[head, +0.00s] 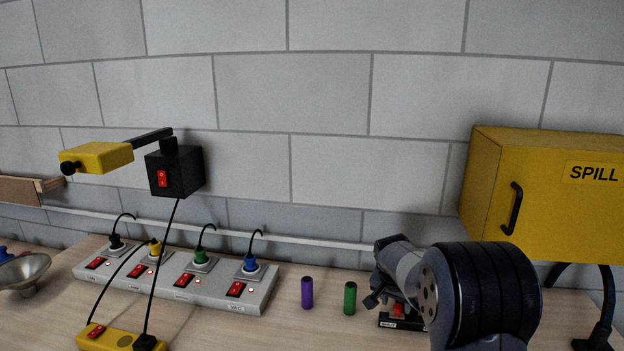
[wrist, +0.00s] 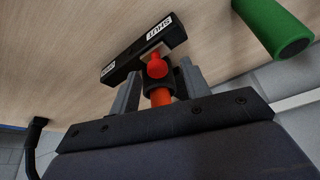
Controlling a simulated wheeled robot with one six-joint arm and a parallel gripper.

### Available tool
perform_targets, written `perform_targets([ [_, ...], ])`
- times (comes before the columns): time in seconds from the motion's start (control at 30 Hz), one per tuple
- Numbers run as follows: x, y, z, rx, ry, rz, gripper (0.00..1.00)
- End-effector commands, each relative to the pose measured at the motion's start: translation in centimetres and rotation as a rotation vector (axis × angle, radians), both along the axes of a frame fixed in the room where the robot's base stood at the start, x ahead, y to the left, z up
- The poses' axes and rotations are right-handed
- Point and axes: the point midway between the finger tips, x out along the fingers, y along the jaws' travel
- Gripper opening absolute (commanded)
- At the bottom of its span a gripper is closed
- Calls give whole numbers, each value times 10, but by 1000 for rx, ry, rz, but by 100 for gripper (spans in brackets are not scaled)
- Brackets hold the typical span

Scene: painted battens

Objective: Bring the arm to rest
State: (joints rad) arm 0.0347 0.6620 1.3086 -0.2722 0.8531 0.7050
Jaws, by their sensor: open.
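My arm reaches in from the lower right of the head view, with my gripper (head: 391,302) low over the bench. In the wrist view my gripper (wrist: 158,78) is open, its two grey fingers standing apart on either side of a red knob (wrist: 157,64). The knob belongs to a small black switch plate (wrist: 143,50) with white labels, one reading SHUT. An orange-red shaft shows between the fingers; whether they touch it I cannot tell. In the head view the plate (head: 402,321) is partly hidden by my arm.
A green cylinder (head: 350,298) stands close left of my gripper, with a purple one (head: 307,292) beyond it. A power strip (head: 205,290) with several plugs lies further left. A yellow SPILL cabinet (head: 545,195) is at right.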

Motion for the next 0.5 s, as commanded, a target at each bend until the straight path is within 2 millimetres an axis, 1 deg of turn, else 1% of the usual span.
perform_targets([
  [0.03, 2, -2, -5, 0, 1, 0, 45],
  [0.1, 3, -5, -9, 0, 0, -1, 45],
  [0.27, 1, -13, -8, 1, -2, -1, 45],
  [0.5, 1, -14, -8, 0, -1, 0, 45],
])
